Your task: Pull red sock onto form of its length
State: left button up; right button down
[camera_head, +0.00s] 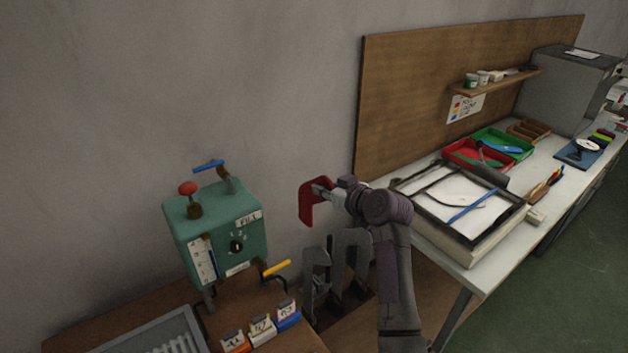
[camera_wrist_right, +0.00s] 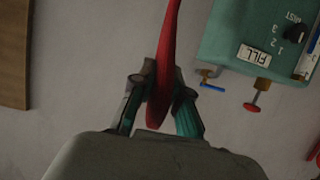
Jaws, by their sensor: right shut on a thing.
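The red sock (camera_head: 306,207) hangs from my right gripper (camera_head: 328,192), beside the wall and above the forms. In the right wrist view the red sock (camera_wrist_right: 166,45) runs up from between the two fingers of my right gripper (camera_wrist_right: 158,108), which is shut on it. The grey sock forms (camera_head: 317,262) stand upright below the gripper, with curved tops. The sock is apart from them. My forearm hides part of the rightmost form, and their lengths are hard to tell. My left gripper is not in view.
A green machine (camera_head: 225,240) with a red knob and blue and yellow handles stands left of the forms. Small labelled blocks (camera_head: 262,328) and a grey ribbed tray (camera_head: 160,335) lie in front. A white bench (camera_head: 470,250) with trays stands right.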

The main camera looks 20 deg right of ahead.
aim_at(315, 201)
jog(key=f+b, duration=0.2)
jog(key=f, duration=0.1)
jog(key=f+b, duration=0.1)
jog(key=f, duration=0.1)
jog(key=shift+s+d+f+b, duration=0.1)
jog(key=shift+s+f+b, duration=0.15)
jog(key=shift+b, duration=0.05)
dwell(0.5)
jog(key=shift+p, duration=0.4)
dwell(1.5)
